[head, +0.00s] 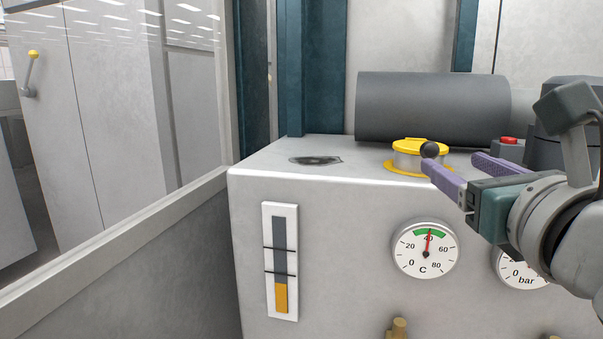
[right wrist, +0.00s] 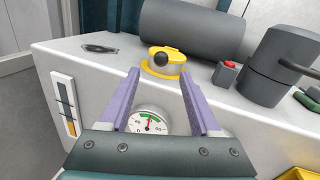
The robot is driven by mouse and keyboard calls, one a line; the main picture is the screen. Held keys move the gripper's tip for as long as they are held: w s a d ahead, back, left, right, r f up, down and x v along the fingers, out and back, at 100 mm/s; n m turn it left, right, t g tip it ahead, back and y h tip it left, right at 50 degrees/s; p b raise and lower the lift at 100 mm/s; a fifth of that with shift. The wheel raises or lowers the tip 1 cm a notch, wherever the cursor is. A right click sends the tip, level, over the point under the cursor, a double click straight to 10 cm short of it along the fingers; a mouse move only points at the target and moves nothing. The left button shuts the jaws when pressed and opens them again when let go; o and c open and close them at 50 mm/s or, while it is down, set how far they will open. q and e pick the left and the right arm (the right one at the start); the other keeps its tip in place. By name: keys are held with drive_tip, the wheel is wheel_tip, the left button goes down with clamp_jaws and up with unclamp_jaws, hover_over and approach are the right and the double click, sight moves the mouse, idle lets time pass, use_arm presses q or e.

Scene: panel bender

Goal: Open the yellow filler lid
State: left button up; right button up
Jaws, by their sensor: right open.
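The yellow filler lid (head: 413,146) sits flat on a short silver neck with a yellow base ring, on top of the grey tank (head: 300,165). A dark ball knob (head: 430,150) is at the lid's near edge. The lid also shows in the right wrist view (right wrist: 166,53), with the knob (right wrist: 160,60) on its near side. My right gripper (head: 452,172) has two purple fingers spread apart and empty, pointing toward the lid from the front right. In the right wrist view my fingers (right wrist: 159,72) frame the lid beyond their tips. My left gripper is not in view.
A dark grey cylinder (head: 433,107) lies behind the lid. A red button (head: 509,140) on a grey box and a dark motor-like body (right wrist: 277,65) stand right of the lid. Gauges (head: 425,249) and a level indicator (head: 281,262) are on the tank's front. A glazed panel stands at left.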

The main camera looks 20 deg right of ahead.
sight(434, 152)
drive_tip(key=b+x, duration=0.1)
drive_tip(key=x, duration=0.8)
drive_tip(key=shift+w+d+f+b, duration=0.1)
drive_tip(key=shift+w+d+b, duration=0.1)
drive_tip(key=shift+b, duration=0.2)
clamp_jaws()
idle(1.0)
